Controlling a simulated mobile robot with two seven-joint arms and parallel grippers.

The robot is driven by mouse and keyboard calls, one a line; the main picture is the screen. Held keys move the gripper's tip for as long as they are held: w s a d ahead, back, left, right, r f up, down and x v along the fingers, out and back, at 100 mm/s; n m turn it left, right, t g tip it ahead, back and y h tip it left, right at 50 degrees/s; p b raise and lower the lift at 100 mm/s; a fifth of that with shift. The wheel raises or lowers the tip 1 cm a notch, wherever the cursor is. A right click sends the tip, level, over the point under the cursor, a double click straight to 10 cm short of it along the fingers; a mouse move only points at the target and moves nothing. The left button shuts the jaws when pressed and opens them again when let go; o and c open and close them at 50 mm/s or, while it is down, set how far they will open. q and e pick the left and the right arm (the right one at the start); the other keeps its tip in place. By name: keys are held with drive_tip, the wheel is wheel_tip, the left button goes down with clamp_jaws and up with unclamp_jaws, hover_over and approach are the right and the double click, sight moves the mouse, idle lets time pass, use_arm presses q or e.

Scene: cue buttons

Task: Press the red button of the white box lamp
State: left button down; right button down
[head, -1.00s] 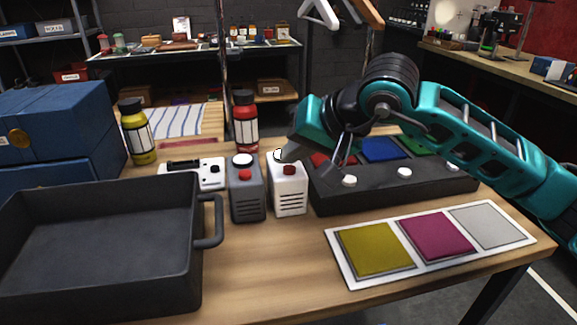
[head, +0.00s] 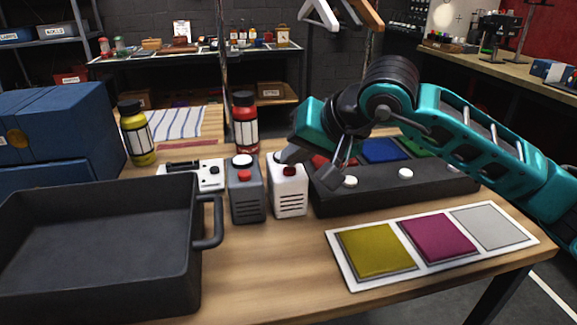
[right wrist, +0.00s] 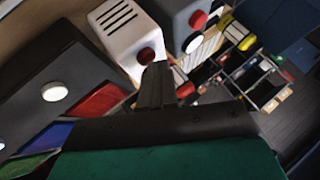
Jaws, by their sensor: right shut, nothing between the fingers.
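The white box lamp (head: 288,196) stands upright on the table, with dark slots on its front and a red button (head: 289,170) near its top. In the right wrist view the white box (right wrist: 122,28) shows with its red button (right wrist: 146,56). My left gripper is not in view.
A grey box (head: 246,196) with a red button and white top stands close left of the white box. A dark console (head: 400,192) with coloured pads and white buttons lies right. A dark tray (head: 100,240) is front left. Red bottle (head: 246,125) stands behind.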

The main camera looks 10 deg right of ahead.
sight(294, 170)
drive_tip(key=shift+r, duration=0.7)
wheel_tip(294, 170, up, 6)
drive_tip(key=p, duration=0.4)
drive_tip(key=shift+f, duration=0.1)
